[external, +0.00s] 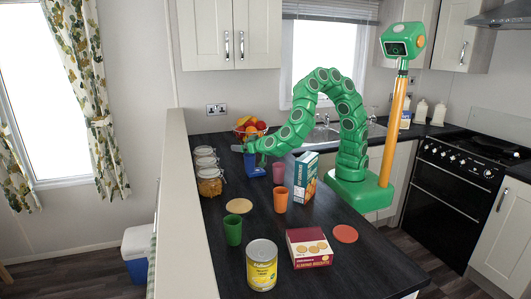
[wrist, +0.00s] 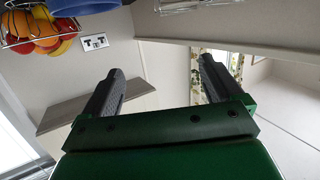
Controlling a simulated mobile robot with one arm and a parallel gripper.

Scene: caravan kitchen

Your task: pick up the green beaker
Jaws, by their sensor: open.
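The green beaker (external: 233,230) stands upright on the dark counter, toward the front left in the external view. My gripper (external: 242,148) is at the far end of the counter, raised near the fruit basket and well away from the green beaker. In the wrist view my gripper (wrist: 158,85) shows two dark fingers spread apart with nothing between them. The green beaker is not seen in the wrist view.
An orange beaker (external: 281,200), a purple beaker (external: 279,172), blue-orange carton (external: 305,178), yellow can (external: 262,265) and biscuit box (external: 309,248) stand on the counter. Glass jars (external: 209,182) line the left edge by the low wall (external: 184,215). The fruit basket (wrist: 35,30) shows in the wrist view.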

